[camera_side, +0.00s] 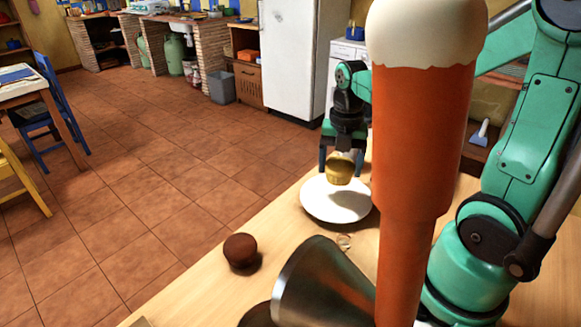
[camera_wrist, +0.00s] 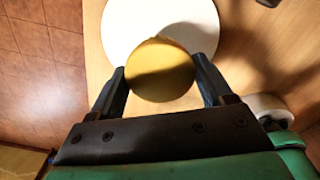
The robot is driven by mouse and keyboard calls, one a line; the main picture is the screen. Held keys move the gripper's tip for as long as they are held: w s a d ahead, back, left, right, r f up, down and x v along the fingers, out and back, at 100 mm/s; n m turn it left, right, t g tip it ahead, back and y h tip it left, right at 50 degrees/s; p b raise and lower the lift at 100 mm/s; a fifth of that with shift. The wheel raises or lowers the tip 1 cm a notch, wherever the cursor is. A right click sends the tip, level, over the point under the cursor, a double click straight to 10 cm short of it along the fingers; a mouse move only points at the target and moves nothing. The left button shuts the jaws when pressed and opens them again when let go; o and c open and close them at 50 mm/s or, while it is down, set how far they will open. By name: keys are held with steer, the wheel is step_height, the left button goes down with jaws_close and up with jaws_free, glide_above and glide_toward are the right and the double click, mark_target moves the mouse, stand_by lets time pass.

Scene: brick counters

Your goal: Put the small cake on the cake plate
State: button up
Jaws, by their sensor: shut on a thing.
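The small cake (camera_side: 341,173) is a golden-yellow round piece with a narrower base. My gripper (camera_side: 340,161) is shut on it, with one dark finger on each side. The cake is over the white round cake plate (camera_side: 318,207), and appears a little above its surface. In the wrist view the cake (camera_wrist: 160,72) sits between the two fingers of my gripper (camera_wrist: 161,80) and covers the near part of the plate (camera_wrist: 122,22). The exact gap under the cake is hard to tell.
A tall orange column with a cream top (camera_side: 425,130) blocks part of the side view. A dark brown round item (camera_side: 240,250) and a metal cone (camera_side: 318,285) stand on the wooden counter (camera_side: 205,295). A tiny ring-like thing (camera_side: 344,241) lies near the plate.

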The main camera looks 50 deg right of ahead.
mark_target(338, 181)
steer(key=shift+f, duration=1.95)
steer(key=shift+f, duration=0.1)
steer(key=o, duration=1.2)
